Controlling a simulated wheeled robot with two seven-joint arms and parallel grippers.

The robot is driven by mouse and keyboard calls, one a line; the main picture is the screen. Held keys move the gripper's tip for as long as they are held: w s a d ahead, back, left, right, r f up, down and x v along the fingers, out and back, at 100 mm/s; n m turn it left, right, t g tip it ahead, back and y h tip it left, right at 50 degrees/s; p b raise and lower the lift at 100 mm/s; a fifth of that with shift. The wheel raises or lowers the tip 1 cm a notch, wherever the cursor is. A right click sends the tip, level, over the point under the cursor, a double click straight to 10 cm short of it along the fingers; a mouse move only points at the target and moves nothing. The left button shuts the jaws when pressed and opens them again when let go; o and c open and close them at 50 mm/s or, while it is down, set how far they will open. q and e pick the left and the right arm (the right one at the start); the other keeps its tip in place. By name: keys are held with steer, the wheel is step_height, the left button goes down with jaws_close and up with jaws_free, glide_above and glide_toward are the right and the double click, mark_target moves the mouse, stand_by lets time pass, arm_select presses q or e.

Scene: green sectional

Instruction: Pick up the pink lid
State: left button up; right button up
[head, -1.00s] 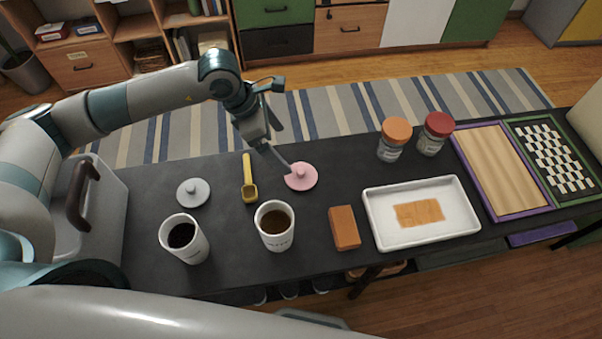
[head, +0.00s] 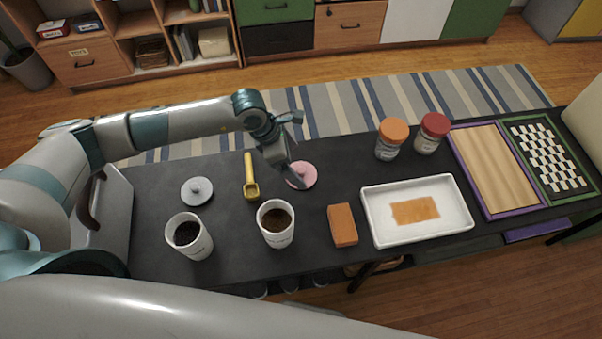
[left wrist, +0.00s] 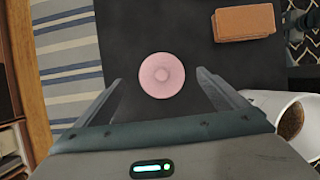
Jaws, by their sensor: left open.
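My right gripper is not in view.
A grey lid (head: 197,191), a yellow scoop (head: 250,178), two filled white cups (head: 188,236) (head: 276,224) and an orange-brown block (head: 343,225) stand around. A white tray (head: 380,235) and two jars (head: 391,139) (head: 431,133) are to the right.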

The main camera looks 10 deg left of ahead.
mark_target(301, 170)
arm_select(q)
steer(key=shift+d+f+p, duration=0.2)
steer(key=shift+f+p, duration=0.1)
steer(key=shift+p, duration=0.1)
steer(key=p+x, duration=0.2)
steer(key=x, duration=0.1)
steer(key=shift+f, duration=0.4)
steer(key=shift+d+f, duration=0.1)
steer(key=shift+f, duration=0.25)
steer(key=c, duration=1.1)
